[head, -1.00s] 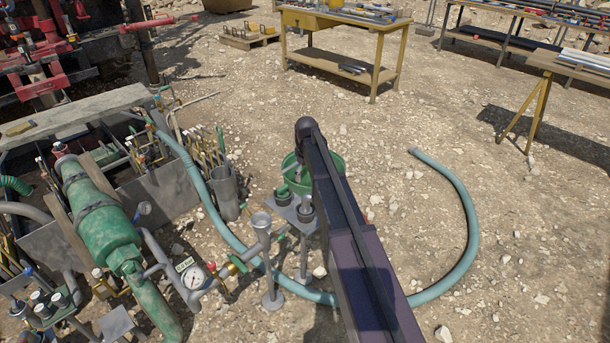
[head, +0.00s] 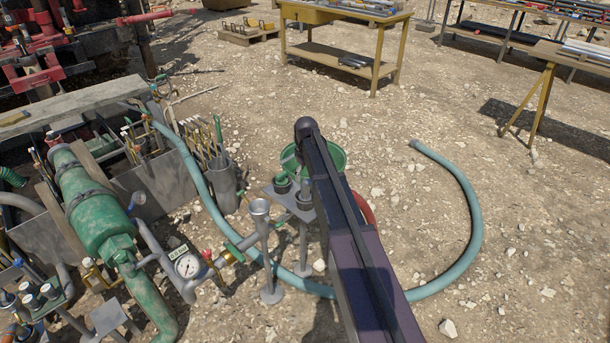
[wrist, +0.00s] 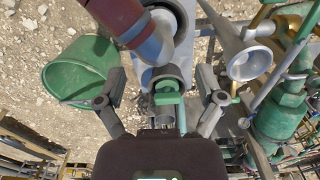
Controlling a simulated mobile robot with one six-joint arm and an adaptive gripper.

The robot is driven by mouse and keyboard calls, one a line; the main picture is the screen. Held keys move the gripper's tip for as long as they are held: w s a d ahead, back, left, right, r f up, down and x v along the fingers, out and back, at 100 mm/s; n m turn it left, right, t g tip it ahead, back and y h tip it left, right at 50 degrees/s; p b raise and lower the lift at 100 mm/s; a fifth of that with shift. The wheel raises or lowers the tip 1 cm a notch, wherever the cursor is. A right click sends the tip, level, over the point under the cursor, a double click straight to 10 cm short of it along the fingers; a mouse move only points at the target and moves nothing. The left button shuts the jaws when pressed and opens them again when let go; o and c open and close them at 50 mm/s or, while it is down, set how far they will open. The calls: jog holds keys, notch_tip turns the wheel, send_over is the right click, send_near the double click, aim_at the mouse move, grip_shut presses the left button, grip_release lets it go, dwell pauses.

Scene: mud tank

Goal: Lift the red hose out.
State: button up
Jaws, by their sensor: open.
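A red hose (wrist: 128,18) with a grey end collar shows at the top of the wrist view, its lower end beside or over a grey round holder. In the head view only a short red curve (head: 363,207) shows to the right of my arm, which hides the rest. My gripper (wrist: 162,76) is open, its two fingers spread apart. A grey cup with a green fitting (wrist: 168,86) lies between the fingers in the picture; I cannot tell how deep it is. The red hose is beyond the fingertips. In the head view my arm hides the gripper.
A green bucket (wrist: 82,70) is left of the fingers. A grey funnel (wrist: 248,62) on a stand is to the right, near a green cylinder (head: 95,215) with a gauge (head: 187,266). A teal hose (head: 470,220) curves over the gravel. Open gravel lies to the right.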

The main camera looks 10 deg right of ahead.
aim_at(306, 187)
jog(key=shift+f+b, duration=2.8)
jog(key=shift+f, duration=0.3)
grip_shut()
jog(key=shift+r+p, duration=1.9)
